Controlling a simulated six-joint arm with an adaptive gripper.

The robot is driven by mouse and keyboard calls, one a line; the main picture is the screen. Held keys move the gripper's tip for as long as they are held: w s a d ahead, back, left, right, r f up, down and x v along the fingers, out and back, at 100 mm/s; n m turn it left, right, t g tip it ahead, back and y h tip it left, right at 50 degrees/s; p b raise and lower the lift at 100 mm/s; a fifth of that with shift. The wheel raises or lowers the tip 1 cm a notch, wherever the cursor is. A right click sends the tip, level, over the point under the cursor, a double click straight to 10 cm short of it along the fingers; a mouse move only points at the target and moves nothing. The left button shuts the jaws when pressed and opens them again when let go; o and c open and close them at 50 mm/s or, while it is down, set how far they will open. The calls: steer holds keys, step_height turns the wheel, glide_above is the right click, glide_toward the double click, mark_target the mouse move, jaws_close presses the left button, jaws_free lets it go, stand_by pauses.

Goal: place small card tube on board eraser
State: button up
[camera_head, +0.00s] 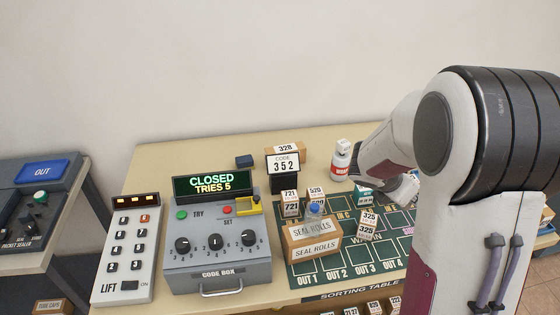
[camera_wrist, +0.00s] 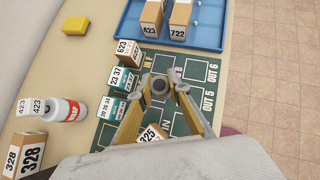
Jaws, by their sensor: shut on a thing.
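My gripper (camera_wrist: 162,86) is shut on the small card tube (camera_wrist: 159,84), a short round grey-brown piece with its hollow end showing between the fingertips. It is over the dark green sorting mat in the wrist view. In the head view my arm hides the tube and most of the gripper. No block is clearly marked as the board eraser. A small dark blue block (camera_head: 244,161) at the back of the table and a yellow block (camera_wrist: 74,25) at the table's far side are possible ones; I cannot tell which.
The green mat (camera_wrist: 185,124) carries several numbered boxes, with a box of seal rolls (camera_head: 313,240) in front. A white bottle (camera_head: 341,161) stands behind the mat. A blue tray (camera_wrist: 205,38) holds boxes. The code box (camera_head: 215,262) and lift panel (camera_head: 128,255) fill the left.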

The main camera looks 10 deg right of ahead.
step_height(320, 180, up, 9)
steer(key=shift+f, duration=0.15)
steer(key=shift+w+a, duration=0.15)
steer(key=shift+w, duration=0.1)
steer(key=w+a+n+t+y, duration=0.55)
steer(key=w+a+n, duration=0.45)
steer(key=w+a, duration=1.7)
steer(key=w+a+n+y, duration=0.3)
steer(key=w+a, duration=0.4)
steer(key=a, duration=0.5)
steer(key=shift+d+f, duration=0.15)
steer(key=shift+f, duration=2.25)
steer(key=shift+w+f, duration=0.1)
steer(key=shift+f, duration=3)
